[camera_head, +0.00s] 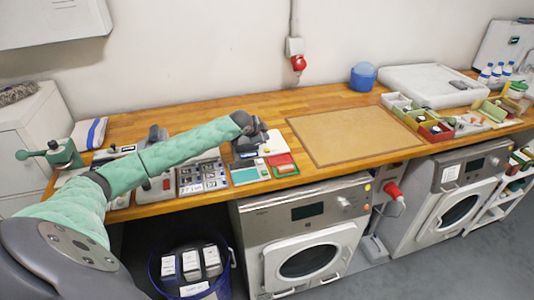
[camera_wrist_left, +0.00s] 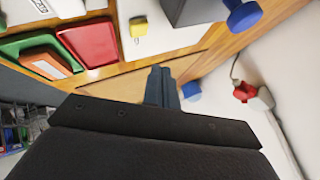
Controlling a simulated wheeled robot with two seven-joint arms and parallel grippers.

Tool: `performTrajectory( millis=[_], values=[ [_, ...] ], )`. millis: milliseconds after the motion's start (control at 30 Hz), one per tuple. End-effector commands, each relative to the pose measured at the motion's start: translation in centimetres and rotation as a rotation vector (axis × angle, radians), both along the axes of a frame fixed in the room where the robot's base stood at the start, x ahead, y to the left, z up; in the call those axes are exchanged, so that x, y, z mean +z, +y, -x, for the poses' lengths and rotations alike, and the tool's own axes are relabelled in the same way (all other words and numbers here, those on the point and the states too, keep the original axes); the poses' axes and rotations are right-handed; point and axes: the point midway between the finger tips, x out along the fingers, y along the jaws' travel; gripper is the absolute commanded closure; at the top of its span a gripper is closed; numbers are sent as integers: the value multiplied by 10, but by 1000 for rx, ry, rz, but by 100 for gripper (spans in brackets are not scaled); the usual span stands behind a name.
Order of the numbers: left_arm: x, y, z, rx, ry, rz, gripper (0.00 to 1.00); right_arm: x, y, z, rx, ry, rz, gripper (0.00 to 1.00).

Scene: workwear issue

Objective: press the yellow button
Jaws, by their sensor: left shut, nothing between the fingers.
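A small yellow piece (camera_wrist_left: 139,27), which looks like the yellow button, sits on a white panel (camera_wrist_left: 165,42) in the left wrist view. I cannot make out the yellow piece in the head view, where my gripper and the parts around it crowd that spot. My right gripper is not in view.
A red tray (camera_wrist_left: 88,42) and green tray (camera_head: 287,170) lie near the white panel. A blue knob (camera_wrist_left: 243,16) on a grey box is close by. A brown mat (camera_head: 350,135) lies to the right on the bench (camera_head: 225,107). A blue container (camera_head: 363,77) stands behind it.

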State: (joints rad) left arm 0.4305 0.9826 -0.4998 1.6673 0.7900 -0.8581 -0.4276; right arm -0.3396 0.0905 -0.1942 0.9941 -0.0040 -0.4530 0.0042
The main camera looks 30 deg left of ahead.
Motion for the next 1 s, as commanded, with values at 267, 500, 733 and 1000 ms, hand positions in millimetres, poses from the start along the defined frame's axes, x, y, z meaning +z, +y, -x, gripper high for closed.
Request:
performTrajectory(
  millis=[267, 500, 733, 1000],
  values=[
    [-24, 0, 0, 0, 1, 1, 100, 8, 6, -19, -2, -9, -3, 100],
    [-35, 0, -1, 0, -1, 1, 100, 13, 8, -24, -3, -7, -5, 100],
    [-35, 0, 0, 1, 0, 1, 100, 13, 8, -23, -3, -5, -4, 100],
    [-35, 0, 0, 1, 0, 1, 100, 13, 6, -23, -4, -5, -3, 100]
  ],
)
